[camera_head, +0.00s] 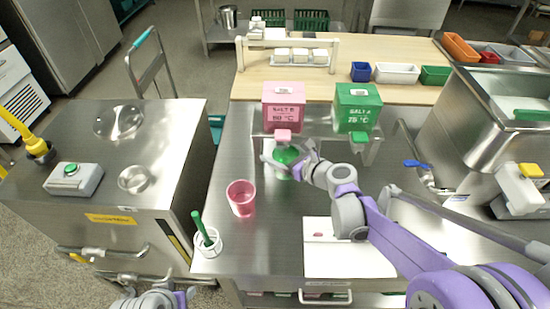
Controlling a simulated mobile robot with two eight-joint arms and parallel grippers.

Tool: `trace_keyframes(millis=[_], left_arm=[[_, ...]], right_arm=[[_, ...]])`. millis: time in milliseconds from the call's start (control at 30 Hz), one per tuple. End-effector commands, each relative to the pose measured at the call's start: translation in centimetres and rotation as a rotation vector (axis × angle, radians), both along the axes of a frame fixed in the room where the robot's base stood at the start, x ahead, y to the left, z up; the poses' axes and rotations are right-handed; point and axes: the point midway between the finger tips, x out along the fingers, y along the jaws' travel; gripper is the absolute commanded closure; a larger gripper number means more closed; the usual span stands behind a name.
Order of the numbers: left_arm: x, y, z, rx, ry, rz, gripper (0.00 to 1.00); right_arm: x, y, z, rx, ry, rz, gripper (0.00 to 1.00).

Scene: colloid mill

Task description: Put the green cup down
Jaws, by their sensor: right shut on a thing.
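The green cup (286,156) is at the pink dispenser's spout, above the steel counter. My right gripper (291,159) is shut on it, and the gripper's fingers and wrist hide part of the cup. Whether the cup's base touches the counter cannot be told. My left gripper (155,300) shows only in part at the bottom edge, low in front of the counter, and its fingers are not clear.
A pink dispenser (283,94) and a green dispenser (357,97) stand on a rack. A pink cup (241,199) and a white holder with a green-handled tool (206,243) stand to the left. A white board (330,262) lies at the front. Counter between pink cup and board is clear.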

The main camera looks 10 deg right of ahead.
Motion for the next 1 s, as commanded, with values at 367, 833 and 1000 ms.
trace_keyframes(millis=[367,833,1000], left_arm=[[0.0,0.0,-0.5,0.0,0.002,0.0,0.5],[0.0,0.0,-1.1,0.0,0.004,0.0,0.5],[0.0,0.0,-1.1,0.0,0.004,0.0,0.5]], right_arm=[[1.4,0.9,-1.9,0.001,0.001,0.0,0.83],[1.3,0.8,-3.8,0.0,0.0,0.0,0.83],[1.3,0.8,-3.8,0.0,0.0,0.0,0.0]])
